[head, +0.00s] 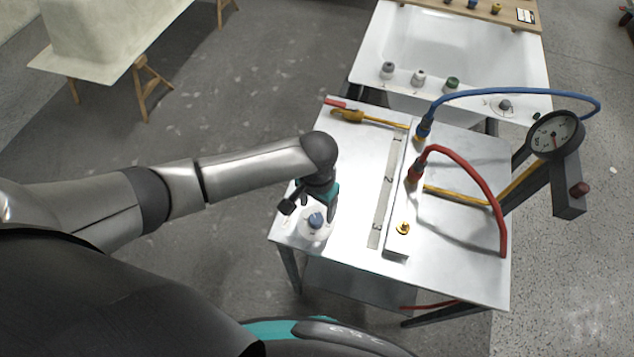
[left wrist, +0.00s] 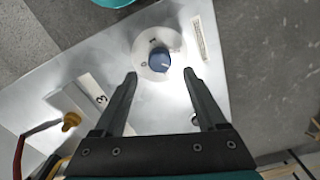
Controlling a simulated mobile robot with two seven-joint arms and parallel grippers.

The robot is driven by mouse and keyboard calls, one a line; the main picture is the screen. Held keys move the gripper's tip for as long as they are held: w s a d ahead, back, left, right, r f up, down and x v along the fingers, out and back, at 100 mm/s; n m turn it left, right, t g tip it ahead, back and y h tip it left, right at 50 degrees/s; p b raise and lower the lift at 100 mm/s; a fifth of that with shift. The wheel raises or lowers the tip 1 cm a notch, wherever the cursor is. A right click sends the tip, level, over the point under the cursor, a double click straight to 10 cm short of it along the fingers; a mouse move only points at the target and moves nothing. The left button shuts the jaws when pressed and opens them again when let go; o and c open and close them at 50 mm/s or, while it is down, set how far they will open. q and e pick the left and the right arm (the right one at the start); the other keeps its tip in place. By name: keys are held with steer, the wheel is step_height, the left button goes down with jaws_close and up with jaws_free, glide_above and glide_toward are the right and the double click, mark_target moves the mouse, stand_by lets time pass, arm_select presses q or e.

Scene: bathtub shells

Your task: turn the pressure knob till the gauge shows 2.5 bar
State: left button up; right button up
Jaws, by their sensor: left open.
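A blue knob (head: 315,220) sits on a round white base (head: 309,237) at the near left corner of the metal table. In the left wrist view the knob (left wrist: 159,60) shows from above, with a pale pointer mark on its top. My left gripper (head: 322,197) is above the table beside the knob. Its fingers (left wrist: 160,75) are open and empty, with the knob beyond the tips, roughly between them. The round gauge (head: 552,135) stands on a dark post at the right. Its reading is too small to tell. My right gripper is not in view.
The metal table (head: 345,255) holds a raised strip with outlets numbered 1 to 3. A blue hose (head: 510,91) and a red hose (head: 480,178) arch from the strip. A yellow-handled tool (head: 350,117) lies at the back. A white bathtub shell (head: 440,50) stands beyond.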

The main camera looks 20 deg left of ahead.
mark_target(317, 218)
arm_select(q)
step_height(317, 218, up, 11)
steer(key=p, duration=0.1)
steer(key=shift+f, duration=0.2)
steer(key=shift+d, duration=0.1)
stand_by(0.4)
